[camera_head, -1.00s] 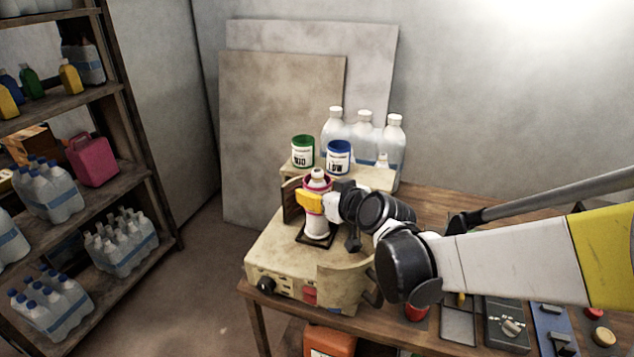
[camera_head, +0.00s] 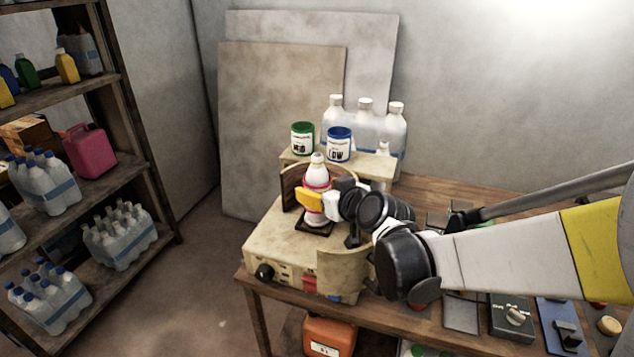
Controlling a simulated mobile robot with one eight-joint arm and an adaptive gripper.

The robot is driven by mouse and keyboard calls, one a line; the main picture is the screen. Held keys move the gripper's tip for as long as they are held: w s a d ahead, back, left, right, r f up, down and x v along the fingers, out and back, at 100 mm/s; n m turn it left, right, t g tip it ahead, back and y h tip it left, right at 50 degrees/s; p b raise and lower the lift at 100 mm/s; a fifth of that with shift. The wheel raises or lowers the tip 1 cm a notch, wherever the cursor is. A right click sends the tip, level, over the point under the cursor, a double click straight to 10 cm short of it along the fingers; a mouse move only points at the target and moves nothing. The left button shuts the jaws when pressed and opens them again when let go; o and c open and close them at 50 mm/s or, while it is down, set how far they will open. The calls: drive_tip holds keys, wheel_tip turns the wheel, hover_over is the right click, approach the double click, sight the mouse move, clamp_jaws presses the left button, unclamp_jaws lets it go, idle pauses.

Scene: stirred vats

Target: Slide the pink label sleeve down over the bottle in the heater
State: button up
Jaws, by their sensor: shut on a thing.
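The white bottle (camera_head: 317,172) stands upright on a dark square pad of the cream heater (camera_head: 285,255). The pink label sleeve (camera_head: 317,186) is around the bottle's upper body, with the bottle's shoulder and cap showing above it. My gripper (camera_head: 316,199) reaches in from the right and is shut on the sleeve. Its yellow finger lies across the front left of the sleeve and hides part of it. The bottle's lower body shows below the finger. How far down the sleeve's lower edge reaches is hard to tell.
Curved heater shields stand behind the bottle (camera_head: 292,190) and in front right of it (camera_head: 343,270). Behind the heater, a green MID can (camera_head: 302,139) and a blue LOW can (camera_head: 339,146) stand on a small shelf, with large clear bottles (camera_head: 365,130) beyond. Control boxes (camera_head: 511,318) sit at right.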

sight(320, 161)
drive_tip(key=shift+f+b, duration=0.85)
drive_tip(key=shift+f, duration=0.25)
drive_tip(key=o, duration=0.8)
wheel_tip(320, 161, up, 10)
drive_tip(key=shift+r, duration=0.1)
